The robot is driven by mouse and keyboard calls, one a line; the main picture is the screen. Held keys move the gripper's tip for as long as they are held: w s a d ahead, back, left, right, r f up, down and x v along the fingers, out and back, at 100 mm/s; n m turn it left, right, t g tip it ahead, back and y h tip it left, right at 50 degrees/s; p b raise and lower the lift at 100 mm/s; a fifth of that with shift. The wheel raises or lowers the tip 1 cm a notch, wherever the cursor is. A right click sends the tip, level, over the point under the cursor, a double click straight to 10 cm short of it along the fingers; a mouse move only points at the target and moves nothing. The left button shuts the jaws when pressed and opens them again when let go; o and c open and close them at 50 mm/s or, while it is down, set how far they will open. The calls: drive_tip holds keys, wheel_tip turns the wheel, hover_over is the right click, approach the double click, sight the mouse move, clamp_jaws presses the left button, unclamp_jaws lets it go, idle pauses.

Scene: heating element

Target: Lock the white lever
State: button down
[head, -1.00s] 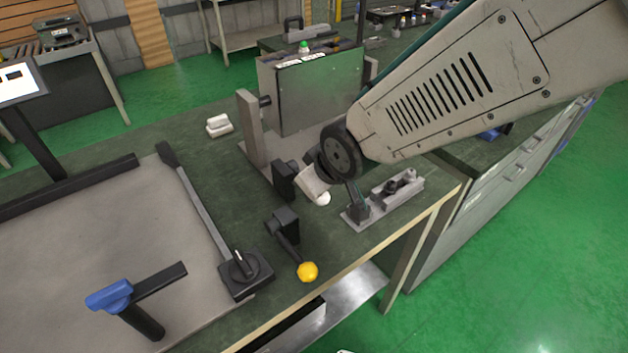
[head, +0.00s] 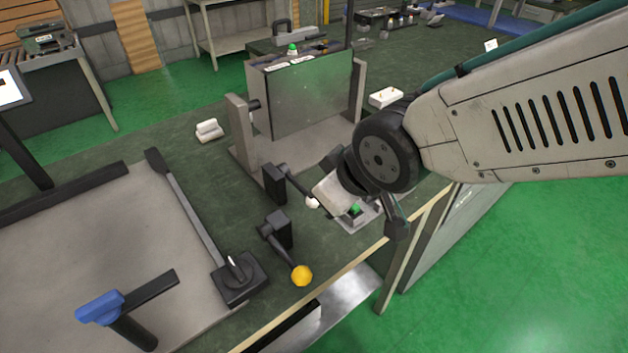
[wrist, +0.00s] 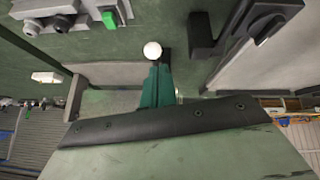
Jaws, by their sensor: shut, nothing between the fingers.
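The white lever is a dark arm on a black block (head: 275,184) with a white ball knob (head: 312,202) at its end. It points down and to the right, towards the table's front edge. In the wrist view the white knob (wrist: 152,50) is just beyond the tips of my gripper (wrist: 155,70). The green fingers are shut and empty, close to the knob; I cannot tell whether they touch it. In the head view my arm's pale wrist part is right by the knob, and the fingers are hidden.
A second lever with a yellow knob (head: 301,275) stands to the left, near the table edge. A grey fixture with a green button (head: 355,208) is close on the right. An upright metal panel (head: 305,95) stands behind. A blue-handled post (head: 100,308) is front left.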

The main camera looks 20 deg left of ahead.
drive_tip(key=shift+s+d+r, duration=0.2)
drive_tip(key=shift+s+d, duration=0.3)
drive_tip(key=shift+d, duration=0.1)
drive_tip(key=s+d+r+m+g+h, duration=0.1)
drive_tip(key=s+d+r+m, duration=0.1)
drive_tip(key=d, duration=0.9)
drive_tip(key=s+d+r+m+g+h, duration=0.1)
drive_tip(key=s+d+r+m+h, duration=0.1)
drive_tip(key=d+m, duration=0.4)
drive_tip(key=s+d+r+m+g+h, duration=0.1)
drive_tip(key=s+d+r+m+h, duration=0.1)
drive_tip(key=d, duration=1.4)
drive_tip(key=s+r+m, duration=0.1)
drive_tip(key=s+m, duration=0.1)
drive_tip(key=s, duration=0.1)
drive_tip(key=shift+r+m, duration=0.15)
drive_tip(key=shift+m, duration=0.25)
